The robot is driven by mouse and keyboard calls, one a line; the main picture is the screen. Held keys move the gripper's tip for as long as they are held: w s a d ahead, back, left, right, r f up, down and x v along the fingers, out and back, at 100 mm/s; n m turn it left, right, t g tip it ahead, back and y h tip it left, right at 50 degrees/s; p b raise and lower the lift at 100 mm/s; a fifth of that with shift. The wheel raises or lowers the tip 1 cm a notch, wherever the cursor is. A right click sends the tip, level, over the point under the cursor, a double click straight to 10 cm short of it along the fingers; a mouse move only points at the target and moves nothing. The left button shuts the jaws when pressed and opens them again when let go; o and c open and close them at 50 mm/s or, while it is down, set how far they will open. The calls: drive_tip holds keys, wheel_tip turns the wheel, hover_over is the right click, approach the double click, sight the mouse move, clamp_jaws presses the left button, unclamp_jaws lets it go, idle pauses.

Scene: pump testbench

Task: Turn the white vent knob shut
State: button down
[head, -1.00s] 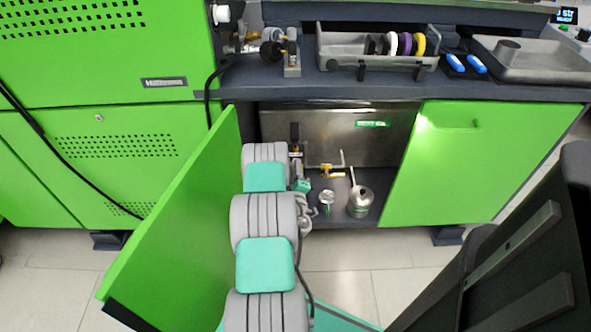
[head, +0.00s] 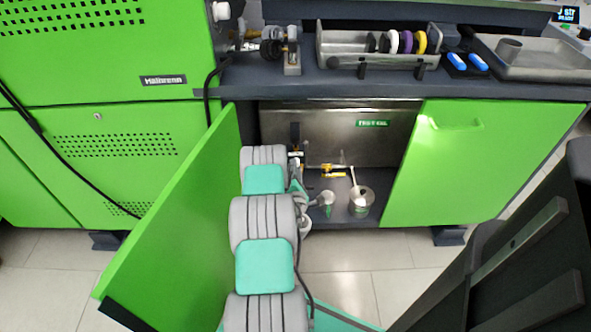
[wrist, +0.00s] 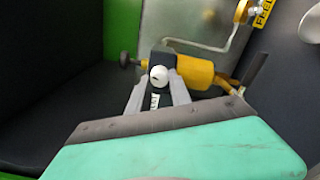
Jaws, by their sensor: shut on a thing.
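The white vent knob (wrist: 159,76) is a small round cap on a dark block beside a yellow cylinder (wrist: 196,72) in the wrist view. My gripper (wrist: 158,84) reaches up to it from below, with one grey finger on each side, and is shut on the knob. A small white label shows on the block between the fingers. In the head view my arm extends into the open cabinet and hides much of the gripper and the knob.
The open green door (head: 175,215) stands close left of my arm. Inside the cabinet are yellow-handled pipework (head: 330,170) and a metal can (head: 361,201) on the right. A dark lever (wrist: 256,70) stands right of the yellow cylinder. The bench edge lies above.

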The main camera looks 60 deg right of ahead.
drive_tip(key=shift+n, duration=1.3)
drive_tip(key=c, duration=1.2)
unclamp_jaws()
drive_tip(key=shift+o, duration=0.2)
drive_tip(key=shift+a+f+b, duration=0.15)
drive_tip(key=shift+b, duration=0.3)
drive_tip(key=b+v, duration=0.6)
drive_tip(key=v, duration=0.1)
drive_tip(key=shift+s+a, duration=0.15)
drive_tip(key=shift+a, duration=0.1)
